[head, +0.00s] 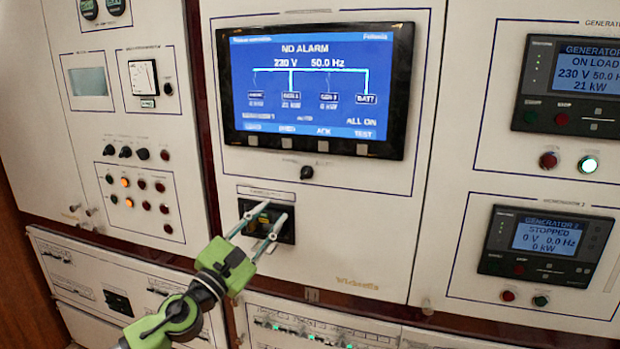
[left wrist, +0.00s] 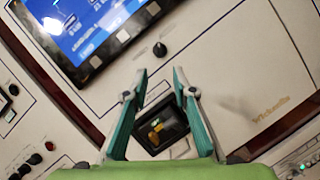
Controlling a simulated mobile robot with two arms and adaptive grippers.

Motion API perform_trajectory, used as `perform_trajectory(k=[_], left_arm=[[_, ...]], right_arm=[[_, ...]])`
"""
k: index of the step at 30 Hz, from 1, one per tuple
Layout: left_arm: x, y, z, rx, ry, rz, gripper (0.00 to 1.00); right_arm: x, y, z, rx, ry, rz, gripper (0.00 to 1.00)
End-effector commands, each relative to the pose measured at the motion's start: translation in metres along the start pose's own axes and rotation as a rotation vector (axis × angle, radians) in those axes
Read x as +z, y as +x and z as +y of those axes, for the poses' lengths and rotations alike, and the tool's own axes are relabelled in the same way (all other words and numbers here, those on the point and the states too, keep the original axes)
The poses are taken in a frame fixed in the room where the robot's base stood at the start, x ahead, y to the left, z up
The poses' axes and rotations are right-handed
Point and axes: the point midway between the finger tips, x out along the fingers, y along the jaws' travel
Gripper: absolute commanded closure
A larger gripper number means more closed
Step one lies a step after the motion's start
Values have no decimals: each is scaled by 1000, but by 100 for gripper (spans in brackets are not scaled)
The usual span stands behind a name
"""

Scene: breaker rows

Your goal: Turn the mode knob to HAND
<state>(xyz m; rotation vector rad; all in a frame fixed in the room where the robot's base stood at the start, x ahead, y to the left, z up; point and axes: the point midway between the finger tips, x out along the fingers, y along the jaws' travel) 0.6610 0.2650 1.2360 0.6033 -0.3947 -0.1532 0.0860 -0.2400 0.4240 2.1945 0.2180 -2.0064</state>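A small black knob (head: 306,172) sits on the white middle panel under the large blue screen; its tiny labels are too small to read. It also shows in the left wrist view (left wrist: 160,49), beyond my fingertips. My left gripper (head: 265,216) is open, its two pale green fingers spread in front of a black recessed device (head: 286,234) below the knob. In the left wrist view, this device with a yellowish part (left wrist: 155,131) shows between the fingers, with nothing held. I cannot tell whether the fingers touch the panel. My right gripper is not in view.
The large screen (head: 316,84) reads NO ALARM, 230 V, 50.0 Hz. Two generator controllers (head: 585,88) (head: 548,245) are on the right panel. Several small knobs and lamps (head: 142,185) are on the left panel. The panel around the black knob is clear.

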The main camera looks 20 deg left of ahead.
Motion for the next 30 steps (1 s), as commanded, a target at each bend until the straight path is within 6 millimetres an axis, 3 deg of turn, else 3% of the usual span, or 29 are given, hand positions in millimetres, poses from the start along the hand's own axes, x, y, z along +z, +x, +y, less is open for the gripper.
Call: perform_trajectory(k=[5,18,24,30], left_arm=[[3,24,3,5,-3,-1,75],[1,109,1,3,-7,1,75],[-1,130,1,3,-5,1,75],[-1,136,0,2,-5,2,75]], right_arm=[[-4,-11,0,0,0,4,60],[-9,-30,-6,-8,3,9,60],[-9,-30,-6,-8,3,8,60],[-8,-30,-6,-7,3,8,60]])
